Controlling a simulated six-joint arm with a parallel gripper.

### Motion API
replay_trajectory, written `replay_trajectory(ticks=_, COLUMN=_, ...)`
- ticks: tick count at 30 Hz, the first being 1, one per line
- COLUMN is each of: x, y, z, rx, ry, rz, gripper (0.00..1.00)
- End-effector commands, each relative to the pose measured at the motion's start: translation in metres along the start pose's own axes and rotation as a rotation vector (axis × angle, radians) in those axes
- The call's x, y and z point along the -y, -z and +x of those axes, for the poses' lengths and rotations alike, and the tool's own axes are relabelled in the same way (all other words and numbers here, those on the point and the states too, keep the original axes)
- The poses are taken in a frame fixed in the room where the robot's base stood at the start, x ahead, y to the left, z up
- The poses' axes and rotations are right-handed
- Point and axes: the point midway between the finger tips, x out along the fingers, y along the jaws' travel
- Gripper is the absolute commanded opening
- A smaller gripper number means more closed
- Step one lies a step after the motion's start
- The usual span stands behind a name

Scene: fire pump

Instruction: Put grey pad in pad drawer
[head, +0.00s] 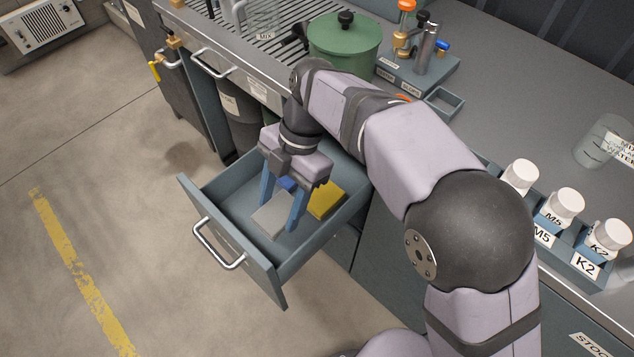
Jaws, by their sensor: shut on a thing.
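The grey pad (268,217) is inside the open pad drawer (235,238), low near the drawer floor. My gripper (280,213) points down into the drawer, with its two blue fingers on either side of the grey pad, shut on it. Whether the pad touches the drawer floor is hard to tell. A yellow pad (326,201) lies in the drawer to the right of the fingers. A blue thing (286,184), partly hidden by the gripper, shows behind the grey pad.
The drawer's front has a metal handle (218,246). Above the drawer, the counter holds a green lidded pot (345,45), a valve stand (418,66) and a rack of white-capped bottles (560,207). A grey bin (240,118) stands under the drain rack. The floor left of the drawer is clear.

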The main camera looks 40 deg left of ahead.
Motion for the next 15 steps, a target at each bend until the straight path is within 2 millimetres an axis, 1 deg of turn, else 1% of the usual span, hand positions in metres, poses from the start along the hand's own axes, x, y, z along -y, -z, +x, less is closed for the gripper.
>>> replay_trajectory(ticks=4, x=0.001, y=-0.003, z=0.009, rx=-0.001, ry=0.003, rz=0.001, gripper=0.30)
replay_trajectory(ticks=12, x=0.001, y=-0.019, z=0.046, rx=-0.002, ry=0.003, rz=0.003, gripper=0.30)
replay_trajectory(ticks=15, x=0.000, y=-0.022, z=0.054, rx=-0.001, ry=0.001, rz=0.002, gripper=0.30)
